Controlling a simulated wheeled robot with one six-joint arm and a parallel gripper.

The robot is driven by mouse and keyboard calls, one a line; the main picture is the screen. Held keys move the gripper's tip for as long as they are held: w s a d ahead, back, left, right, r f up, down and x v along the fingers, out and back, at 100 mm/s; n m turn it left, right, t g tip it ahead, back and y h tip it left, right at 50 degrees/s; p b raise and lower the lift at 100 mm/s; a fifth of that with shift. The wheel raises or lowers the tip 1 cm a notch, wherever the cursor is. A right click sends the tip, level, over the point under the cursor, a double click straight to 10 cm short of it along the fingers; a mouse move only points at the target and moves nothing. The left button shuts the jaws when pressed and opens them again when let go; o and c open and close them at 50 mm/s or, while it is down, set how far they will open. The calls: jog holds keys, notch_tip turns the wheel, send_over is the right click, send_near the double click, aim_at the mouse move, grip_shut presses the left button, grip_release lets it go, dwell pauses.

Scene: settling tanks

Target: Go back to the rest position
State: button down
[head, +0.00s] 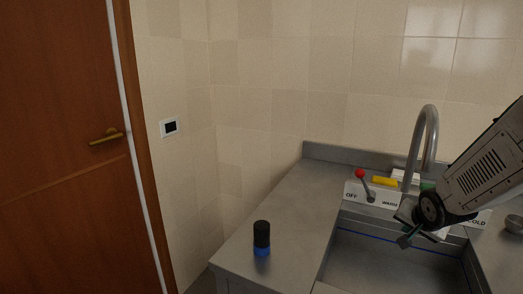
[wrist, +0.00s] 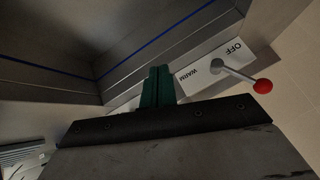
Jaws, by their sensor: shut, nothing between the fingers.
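My gripper (head: 405,240) is over the back edge of the sink at the right of the head view, just below and in front of the lever panel. Its green fingers (wrist: 157,88) are together and hold nothing in the wrist view. The red-knobbed lever (head: 361,174) stands on the white panel at the "OFF" end, tilted to the left. The lever also shows in the wrist view (wrist: 262,86), beside the fingers and apart from them. My arm hides part of the panel between "WARM" and "COLD".
A black and blue bottle (head: 261,238) stands on the left counter. A grey tap (head: 430,130) rises behind the sink (head: 390,262). A yellow object (head: 384,181) lies behind the panel. A metal bowl (head: 514,224) sits at the far right. The counter between bottle and panel is clear.

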jog(key=s+a+r+n+g, duration=0.2)
jog(key=s+a+r+n, duration=0.1)
jog(key=s, duration=0.7)
jog(key=s+a+r+n+g+y, duration=0.1)
jog(key=s+a+r+n+g, duration=0.1)
jog(key=s+a+r, duration=0.3)
jog(key=s+a+r+n+g+y, duration=0.1)
jog(key=s+a+r+n+g, duration=0.1)
jog(key=s, duration=1.2)
jog(key=a+r+n, duration=0.1)
jog(key=a+r, duration=0.1)
jog(key=a, duration=0.1)
jog(key=shift+s+a+n+g, duration=0.3)
jog(key=shift+s, duration=0.05)
